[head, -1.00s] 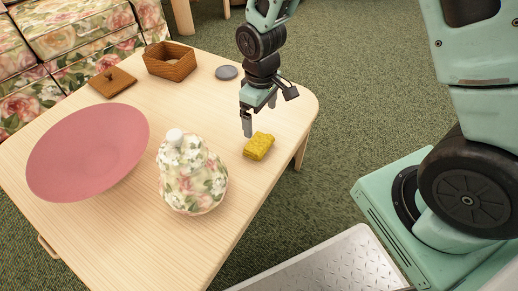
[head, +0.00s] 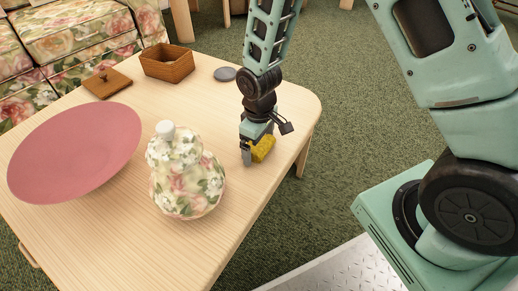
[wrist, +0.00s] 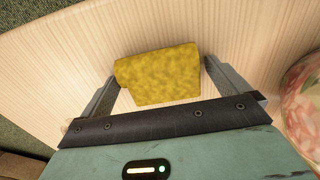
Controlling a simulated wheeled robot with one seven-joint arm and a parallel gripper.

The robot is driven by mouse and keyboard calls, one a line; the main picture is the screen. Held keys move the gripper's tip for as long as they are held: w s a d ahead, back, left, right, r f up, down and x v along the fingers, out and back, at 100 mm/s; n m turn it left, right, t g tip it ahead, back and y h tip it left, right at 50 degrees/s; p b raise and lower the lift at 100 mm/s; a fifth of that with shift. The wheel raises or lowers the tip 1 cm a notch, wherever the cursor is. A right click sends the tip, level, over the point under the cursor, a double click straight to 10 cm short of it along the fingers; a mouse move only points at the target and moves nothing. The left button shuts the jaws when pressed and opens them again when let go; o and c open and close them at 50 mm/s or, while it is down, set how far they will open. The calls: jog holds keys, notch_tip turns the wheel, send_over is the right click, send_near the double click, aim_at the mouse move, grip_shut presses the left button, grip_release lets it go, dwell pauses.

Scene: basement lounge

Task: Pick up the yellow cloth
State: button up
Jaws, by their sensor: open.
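The yellow cloth (head: 263,148) is a small folded bundle lying on the pale wooden table (head: 110,232) near its right edge. In the wrist view the cloth (wrist: 160,75) lies between the two fingers, flat on the wood. My gripper (head: 256,157) is down at the table and open, with its fingers on either side of the cloth. The head view hides part of the cloth behind the gripper.
A floral bottle-shaped vase (head: 186,180) stands left of my gripper. A large pink dish (head: 75,155) is at the left. A floral sofa (head: 75,40) stands behind.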

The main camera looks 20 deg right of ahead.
jog(key=shift+r, duration=0.1)
jog(key=c, duration=0.9)
notch_tip(320, 180, up, 10)
jog(key=p, duration=0.4)
jog(key=shift+p, duration=0.35)
jog(key=o, duration=0.3)
jog(key=shift+c, duration=1.1)
